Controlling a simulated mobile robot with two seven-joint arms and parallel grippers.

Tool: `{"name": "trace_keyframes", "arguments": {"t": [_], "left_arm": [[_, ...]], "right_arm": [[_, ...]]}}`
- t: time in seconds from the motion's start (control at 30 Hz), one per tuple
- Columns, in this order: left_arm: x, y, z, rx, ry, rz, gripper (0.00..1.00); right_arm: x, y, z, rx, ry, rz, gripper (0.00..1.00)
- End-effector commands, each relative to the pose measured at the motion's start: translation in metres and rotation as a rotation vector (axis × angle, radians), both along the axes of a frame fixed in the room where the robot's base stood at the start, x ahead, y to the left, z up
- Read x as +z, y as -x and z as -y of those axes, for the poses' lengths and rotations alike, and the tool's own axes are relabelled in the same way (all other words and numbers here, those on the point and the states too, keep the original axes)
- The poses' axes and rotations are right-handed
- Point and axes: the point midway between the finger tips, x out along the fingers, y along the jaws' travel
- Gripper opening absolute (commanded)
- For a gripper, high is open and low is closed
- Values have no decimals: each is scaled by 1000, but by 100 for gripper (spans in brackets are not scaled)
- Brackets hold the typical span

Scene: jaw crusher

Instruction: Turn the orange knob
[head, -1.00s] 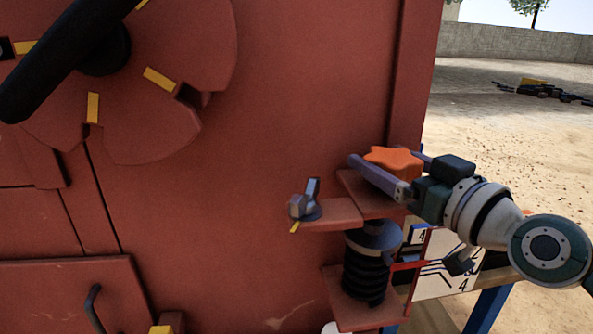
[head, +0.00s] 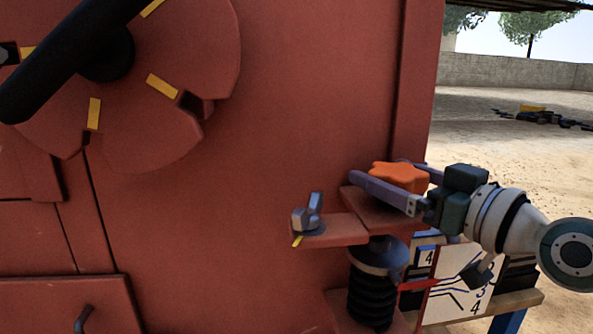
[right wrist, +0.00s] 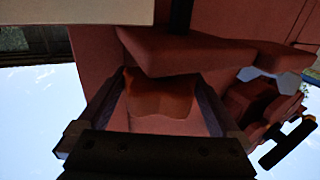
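The orange knob (head: 399,177) is star-shaped and sits on top of a red bracket at the right edge of the red machine. My right gripper (head: 392,178) reaches in from the right, with one finger on the near side of the knob and one on the far side. In the right wrist view, the knob (right wrist: 160,95) is between the two fingers, close to both. Whether the fingers press on it is not clear. My left gripper is not in view.
A grey lever switch (head: 308,214) stands on the bracket left of the knob. Below is a black spring (head: 372,297). A white numbered board (head: 462,283) stands below my right wrist. A large black handle (head: 62,62) is at upper left. Open sandy ground lies to the right.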

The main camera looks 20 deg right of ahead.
Motion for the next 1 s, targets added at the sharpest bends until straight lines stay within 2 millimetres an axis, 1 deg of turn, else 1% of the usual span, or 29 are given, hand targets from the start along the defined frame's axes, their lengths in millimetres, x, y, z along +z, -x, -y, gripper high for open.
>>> {"name": "trace_keyframes", "arguments": {"t": [0.17, 0.27, 0.37, 0.6, 0.7, 0.83, 1.0], "left_arm": [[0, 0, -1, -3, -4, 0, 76], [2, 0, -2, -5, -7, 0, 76], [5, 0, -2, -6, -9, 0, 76], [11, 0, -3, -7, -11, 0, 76], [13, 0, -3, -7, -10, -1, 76], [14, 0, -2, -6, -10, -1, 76], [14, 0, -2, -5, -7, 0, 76]], "right_arm": [[-1, 2, 1, -1, -1, -2, 100], [-1, 9, 2, -1, 0, -5, 100], [-1, 22, 4, -1, 0, -5, 100], [-1, 63, 12, 0, 2, -7, 100], [-1, 77, 14, 1, 0, -5, 100], [-1, 90, 17, 0, 2, -3, 100], [0, 97, 18, 0, 0, -1, 100]]}}
